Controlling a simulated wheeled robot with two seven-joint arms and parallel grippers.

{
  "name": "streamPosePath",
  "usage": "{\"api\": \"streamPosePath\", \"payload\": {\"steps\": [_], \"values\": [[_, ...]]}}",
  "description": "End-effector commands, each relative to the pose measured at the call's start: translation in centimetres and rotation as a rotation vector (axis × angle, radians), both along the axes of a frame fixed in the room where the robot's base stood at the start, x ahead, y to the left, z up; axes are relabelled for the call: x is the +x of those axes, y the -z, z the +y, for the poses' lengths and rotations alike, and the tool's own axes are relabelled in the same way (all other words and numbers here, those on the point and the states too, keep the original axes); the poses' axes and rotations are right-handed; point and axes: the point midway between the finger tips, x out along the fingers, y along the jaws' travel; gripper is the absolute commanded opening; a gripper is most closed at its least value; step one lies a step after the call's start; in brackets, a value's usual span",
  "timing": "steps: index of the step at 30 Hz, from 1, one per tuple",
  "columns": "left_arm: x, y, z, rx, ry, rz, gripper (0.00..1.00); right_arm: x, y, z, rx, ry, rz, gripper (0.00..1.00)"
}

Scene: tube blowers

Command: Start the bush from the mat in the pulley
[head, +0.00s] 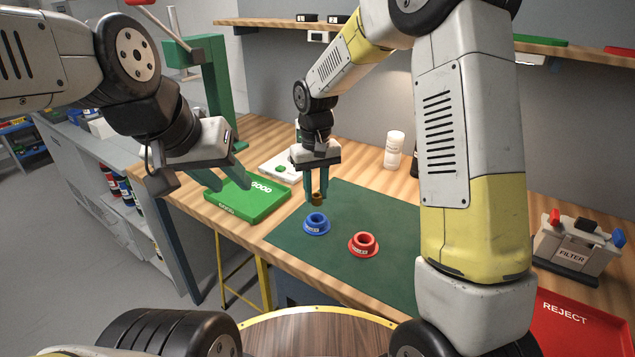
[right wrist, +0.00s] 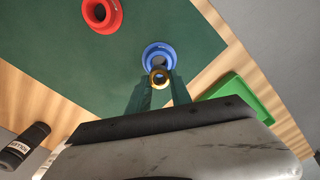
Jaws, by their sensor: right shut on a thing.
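My right gripper (head: 316,190) is shut on a small brass bush (head: 317,199) and holds it at its fingertips. The bush is just above the blue flanged pulley (head: 316,226) on the green mat (head: 300,245). In the right wrist view the bush (right wrist: 159,78) overlaps the near edge of the blue pulley (right wrist: 160,52); I cannot tell whether they touch. A red flanged pulley (head: 363,245) stands on the mat to the right of the blue one. My left gripper (head: 230,185) is open and empty above the green GOOD tray.
The green GOOD tray (head: 262,203) lies left of the mat. A green press (head: 217,85) stands behind my left arm. A white bottle (head: 394,150) stands at the back. A FILTER box (head: 575,245) and red REJECT tray (head: 560,310) are at the right.

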Motion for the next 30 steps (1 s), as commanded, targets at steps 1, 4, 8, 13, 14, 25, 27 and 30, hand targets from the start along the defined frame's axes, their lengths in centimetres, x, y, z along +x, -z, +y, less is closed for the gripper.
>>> {"api": "streamPosePath", "payload": {"steps": [1, 4, 8, 13, 14, 25, 27, 30], "values": [[0.0, 0.0, 0.0, 0.000, 0.000, 0.000, 0.36, 0.0, 0.0, 0.0, 0.000, 0.000, 0.000, 0.00], [0.0, 0.0, 0.0, 0.000, 0.000, 0.000, 0.36, 0.0, 0.0, 0.0, 0.000, 0.000, -0.001, 0.00], [0.0, 0.0, 0.0, 0.000, 0.000, 0.000, 0.36, 0.0, 0.3, 0.0, 0.000, 0.000, 0.000, 0.00], [0.0, 0.0, 0.0, 0.000, 0.000, 0.000, 0.36, 0.0, 1.5, 0.0, -0.001, 0.000, 0.002, 0.00], [0.0, 0.0, 0.0, 0.000, 0.000, 0.000, 0.36, 0.0, 1.7, 0.0, 0.000, -0.001, 0.001, 0.00], [0.0, 0.0, 0.0, 0.000, 0.000, 0.000, 0.36, 0.0, 4.0, 0.0, 0.000, -0.001, 0.000, 0.00], [0.0, 0.0, 0.0, 0.000, 0.000, 0.000, 0.36, 0.0, 4.2, 0.0, 0.000, 0.000, -0.001, 0.00], [0.0, 0.0, 0.0, 0.000, 0.000, 0.000, 0.36, 0.0, 4.2, 0.0, 0.000, 0.000, -0.001, 0.00]]}}
